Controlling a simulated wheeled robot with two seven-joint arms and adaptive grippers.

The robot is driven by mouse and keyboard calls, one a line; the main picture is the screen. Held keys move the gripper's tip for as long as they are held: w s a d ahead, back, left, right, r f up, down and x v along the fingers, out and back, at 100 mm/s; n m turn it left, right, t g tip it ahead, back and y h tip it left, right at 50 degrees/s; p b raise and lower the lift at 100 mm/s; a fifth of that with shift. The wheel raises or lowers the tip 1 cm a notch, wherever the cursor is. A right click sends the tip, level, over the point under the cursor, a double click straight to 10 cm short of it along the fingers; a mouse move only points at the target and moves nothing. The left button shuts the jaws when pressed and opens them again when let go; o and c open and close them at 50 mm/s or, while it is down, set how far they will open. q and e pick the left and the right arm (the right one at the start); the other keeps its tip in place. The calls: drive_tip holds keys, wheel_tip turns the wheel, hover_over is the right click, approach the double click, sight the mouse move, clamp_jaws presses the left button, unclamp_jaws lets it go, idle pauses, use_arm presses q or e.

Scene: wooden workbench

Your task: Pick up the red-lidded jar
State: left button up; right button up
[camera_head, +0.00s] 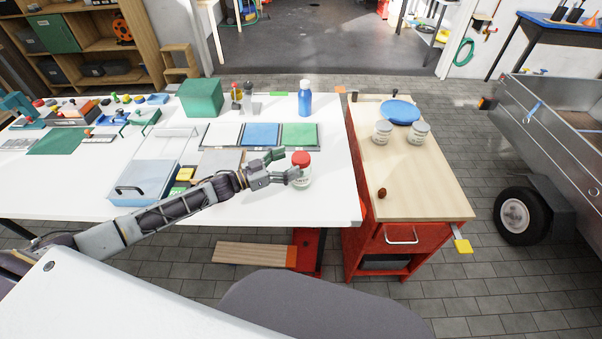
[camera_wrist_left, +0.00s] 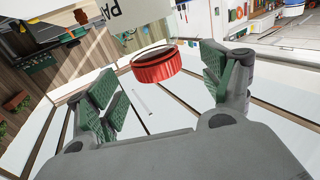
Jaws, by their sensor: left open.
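The red-lidded jar (camera_head: 302,177) stands upright on the white tabletop (camera_head: 330,200), with a pale label below its red lid. My left gripper (camera_head: 283,167) is open and close to the jar's left side in the head view. In the left wrist view, the jar's red lid (camera_wrist_left: 157,65) shows between and just beyond the two green-padded fingers of my left gripper (camera_wrist_left: 160,90). Part of the label is visible above the lid there. I cannot tell whether a finger touches the jar. My right gripper is not in view.
A blue bottle (camera_head: 305,99), coloured trays (camera_head: 299,135) and a green box (camera_head: 200,97) stand farther back. A red cart (camera_head: 450,200) with two jars stands right. The tabletop right of the jar is clear.

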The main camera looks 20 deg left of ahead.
use_arm(q)
drive_tip(key=shift+x, duration=2.55)
drive_tip(key=shift+s+d+r, duration=0.1)
drive_tip(key=shift+r, duration=0.1)
drive_tip(key=c, duration=1.7)
drive_tip(key=shift+r+p, duration=0.6)
drive_tip(key=shift+r, duration=4.4)
